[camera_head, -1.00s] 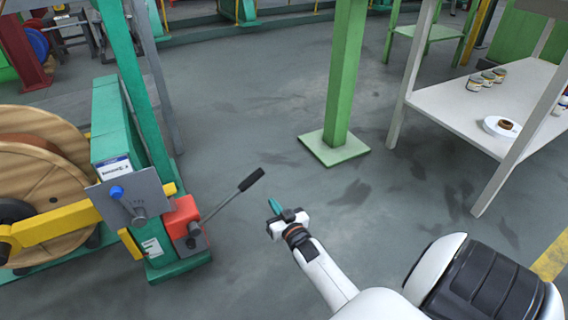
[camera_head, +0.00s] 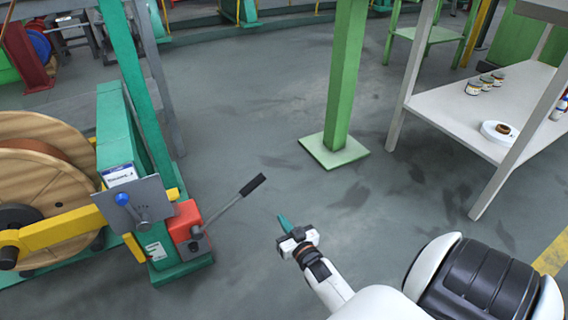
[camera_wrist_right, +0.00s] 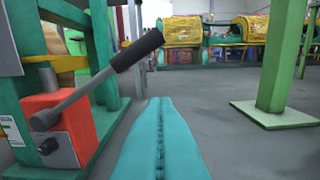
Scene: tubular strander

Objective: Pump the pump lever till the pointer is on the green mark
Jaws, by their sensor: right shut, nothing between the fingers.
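The pump lever (camera_head: 236,198) is a grey rod with a black grip. It rises to the right from the red pump block (camera_head: 184,219) on the green machine frame. In the right wrist view the lever (camera_wrist_right: 108,82) slants up to the right, left of my fingers. My right gripper (camera_head: 283,222) is shut and empty, with teal fingers. It is right of the lever's grip and a little lower in the picture, apart from it. In the wrist view its fingers (camera_wrist_right: 160,125) lie together. I cannot make out the pointer or green mark. My left gripper is not in view.
A green post (camera_head: 343,90) on a square base stands ahead. A white table (camera_head: 470,115) with tins and a roll is at the right. A wooden reel (camera_head: 45,190) and yellow bar (camera_head: 60,229) are left of the pump. The floor between is clear.

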